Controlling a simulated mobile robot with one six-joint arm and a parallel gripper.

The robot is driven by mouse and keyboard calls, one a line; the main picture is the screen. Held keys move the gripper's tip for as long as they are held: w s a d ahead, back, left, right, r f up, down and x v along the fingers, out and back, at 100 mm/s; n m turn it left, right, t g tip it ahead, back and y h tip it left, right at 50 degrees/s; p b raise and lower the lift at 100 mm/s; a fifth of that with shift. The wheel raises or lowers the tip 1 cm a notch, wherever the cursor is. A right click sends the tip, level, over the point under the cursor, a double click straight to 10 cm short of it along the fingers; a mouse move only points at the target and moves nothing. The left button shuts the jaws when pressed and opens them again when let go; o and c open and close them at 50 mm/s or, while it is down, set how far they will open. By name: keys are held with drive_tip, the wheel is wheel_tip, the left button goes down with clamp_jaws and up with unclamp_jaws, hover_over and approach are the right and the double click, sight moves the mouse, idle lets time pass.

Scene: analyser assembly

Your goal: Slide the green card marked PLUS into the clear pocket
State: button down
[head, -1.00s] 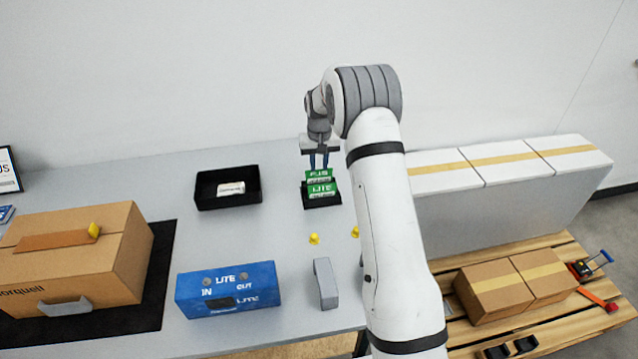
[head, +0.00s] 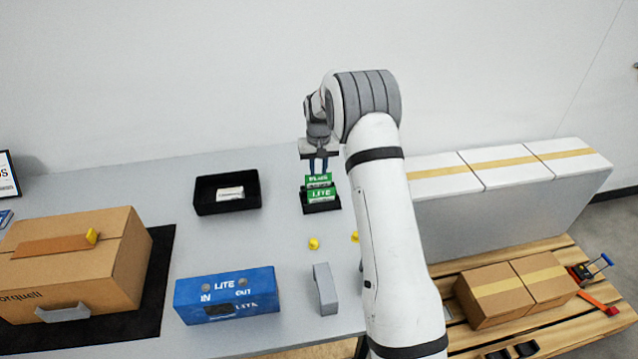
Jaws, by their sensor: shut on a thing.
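The green PLUS card (head: 318,180) stands at the back of a small black holder (head: 322,209) on the grey table. A green LITE card (head: 319,196) stands in front of it in the same holder. A blue box marked LITE, IN and OUT (head: 246,301) stands at the front of the table. I cannot make out the clear pocket.
A black tray (head: 204,207) with a white item (head: 230,193) lies left of the holder. Two yellow pieces (head: 314,243) and a grey block (head: 326,288) lie in front. A cardboard box (head: 115,265) sits on a black mat at left. White boxes (head: 480,205) stand right.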

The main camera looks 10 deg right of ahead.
drive_tip(key=shift+s+r+g+p, duration=0.1)
drive_tip(key=shift+r+g+p, duration=0.2)
drive_tip(key=shift+r+p, duration=0.95)
idle(0.3)
